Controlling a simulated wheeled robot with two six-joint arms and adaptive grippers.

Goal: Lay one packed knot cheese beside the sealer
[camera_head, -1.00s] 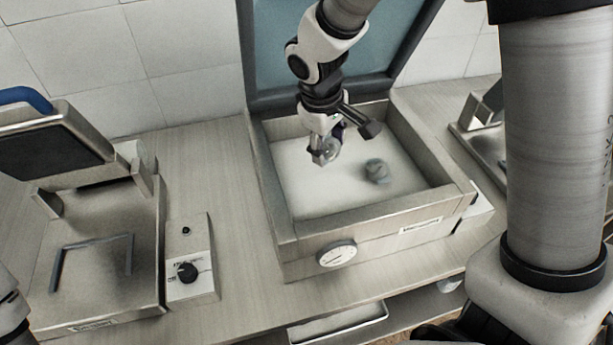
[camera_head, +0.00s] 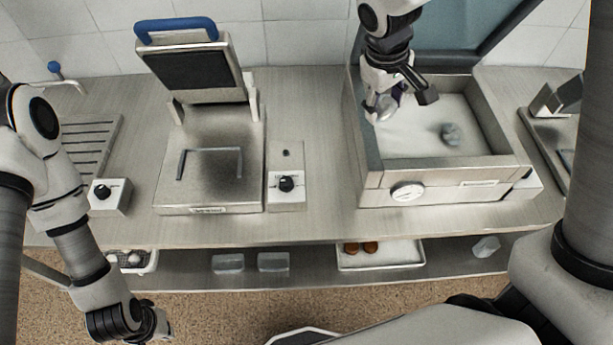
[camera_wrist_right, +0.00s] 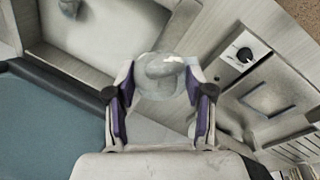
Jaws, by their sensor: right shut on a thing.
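My right gripper (camera_head: 380,108) is shut on a clear round pack (camera_wrist_right: 160,76) with a pale knot cheese inside. The pack shows between both fingers in the right wrist view. In the head view this gripper is over the left side of an open chamber machine (camera_head: 440,180) with a front gauge, which looks like the sealer. A second grey-white packed piece (camera_head: 451,134) lies on the chamber floor, right of the gripper. My left gripper (camera_head: 150,328) hangs low at the bottom left, away from the counter; its fingers are too unclear to judge.
A press with a blue handle (camera_head: 178,30) stands open left of the chamber, with a control box (camera_head: 286,188) beside it. The counter strip (camera_head: 325,150) between is clear. Below, a tray (camera_head: 380,262) holds brown pieces, and clear containers (camera_head: 228,263) stand on the shelf.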

